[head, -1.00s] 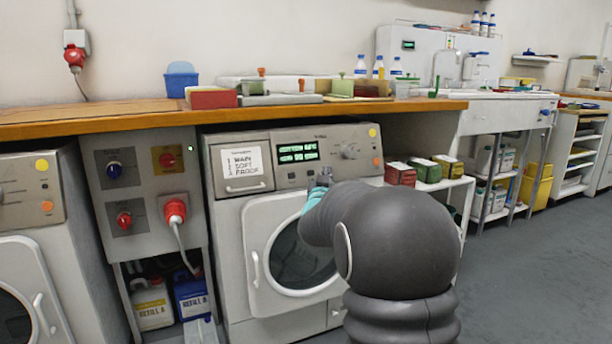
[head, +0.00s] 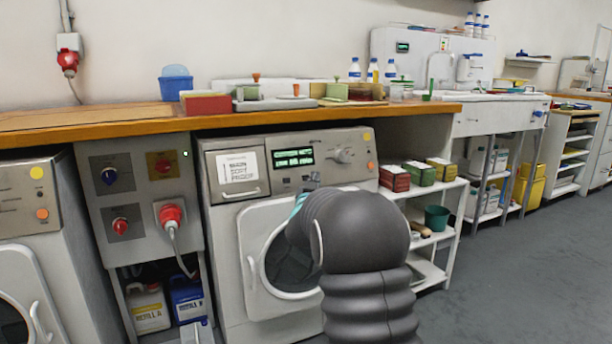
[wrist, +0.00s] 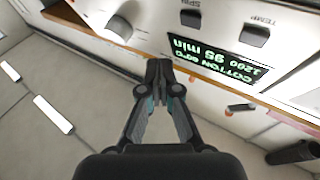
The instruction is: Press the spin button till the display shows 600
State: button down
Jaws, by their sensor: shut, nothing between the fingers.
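The washing machine (head: 222,250) stands under the wooden counter, its door shut. Its lit green display (head: 293,157) is too small to read in the head view. In the wrist view, upside down, the display (wrist: 222,60) reads COTTON 60°, 1200 and 95 min. The spin button (wrist: 190,18), a dark key labelled SPIN, is beside the TEMP button (wrist: 255,35). My gripper (wrist: 160,68) is shut and empty, its tips in front of the panel and apart from the spin button in the picture. In the head view my arm hides most of it.
A round knob (wrist: 120,28) is near the spin button. A socket cabinet (head: 140,210) stands left of the machine, and another washer (head: 35,210) beyond it. A white shelf (head: 440,190) with boxes is to the right. Grey floor (head: 510,270) is open at the right.

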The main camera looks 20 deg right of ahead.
jog(key=shift+w+f, duration=0.3)
jog(key=shift+w, duration=0.55)
jog(key=shift+w+f, duration=0.3)
jog(key=shift+w, duration=0.55)
jog(key=shift+w+f, duration=0.1)
jog(key=shift+w, duration=0.3)
jog(key=shift+w+f+b, duration=0.1)
jog(key=shift+w+b, duration=0.25)
dwell(0.8)
jog(key=shift+s, duration=0.15)
jog(key=shift+s+r+b, duration=0.2)
jog(key=shift+s+b, duration=0.3)
jog(key=shift+s, duration=0.1)
jog(key=shift+s+d+r+b, duration=0.1)
jog(key=shift+s+r+b, duration=0.25)
jog(key=shift+s, duration=0.85)
jog(key=shift+s+r+b, duration=0.1)
jog(key=shift+s+r, duration=0.3)
jog(key=shift+s, duration=0.8)
